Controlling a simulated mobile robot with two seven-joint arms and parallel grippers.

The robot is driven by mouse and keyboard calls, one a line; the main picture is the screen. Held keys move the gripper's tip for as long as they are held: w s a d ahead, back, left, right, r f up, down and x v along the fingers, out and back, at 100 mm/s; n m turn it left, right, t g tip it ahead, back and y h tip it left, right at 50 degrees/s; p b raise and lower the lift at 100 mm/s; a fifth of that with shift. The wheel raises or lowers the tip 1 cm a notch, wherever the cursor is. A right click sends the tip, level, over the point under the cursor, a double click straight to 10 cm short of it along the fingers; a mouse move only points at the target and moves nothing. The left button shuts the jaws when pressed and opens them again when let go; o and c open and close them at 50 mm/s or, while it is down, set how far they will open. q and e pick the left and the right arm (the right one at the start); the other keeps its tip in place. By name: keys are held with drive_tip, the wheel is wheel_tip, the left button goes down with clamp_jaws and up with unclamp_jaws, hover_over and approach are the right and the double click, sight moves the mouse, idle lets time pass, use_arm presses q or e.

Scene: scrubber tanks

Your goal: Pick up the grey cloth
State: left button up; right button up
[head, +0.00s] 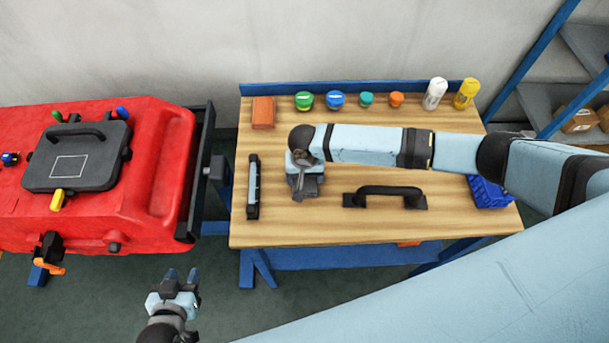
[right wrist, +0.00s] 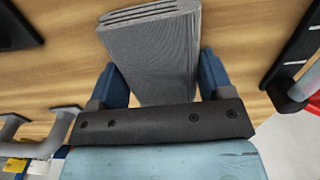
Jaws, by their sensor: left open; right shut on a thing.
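The grey cloth (right wrist: 155,50) is folded in layers and sits between the two blue fingers of my right gripper (right wrist: 160,82) in the right wrist view. In the head view my right gripper (head: 304,172) points down over the left half of the wooden table, and the cloth (head: 306,188) shows just below it, partly hidden. The right gripper is shut on the cloth. I cannot tell whether the cloth touches the tabletop. My left gripper (head: 180,278) is open and empty, low over the floor, left of the table.
On the table (head: 330,228) are a black bar-shaped tool (head: 253,186) left of the cloth, a black handle (head: 385,196) to the right and a blue bin (head: 489,192). An orange block (head: 263,112), several caps and two bottles line the back. A red scrubber tank (head: 150,160) stands left.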

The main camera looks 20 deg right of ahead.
wheel_tip(320, 180, up, 20)
drive_tip(key=b, duration=0.1)
drive_tip(key=shift+f+b, duration=0.15)
drive_tip(key=shift+b, duration=0.15)
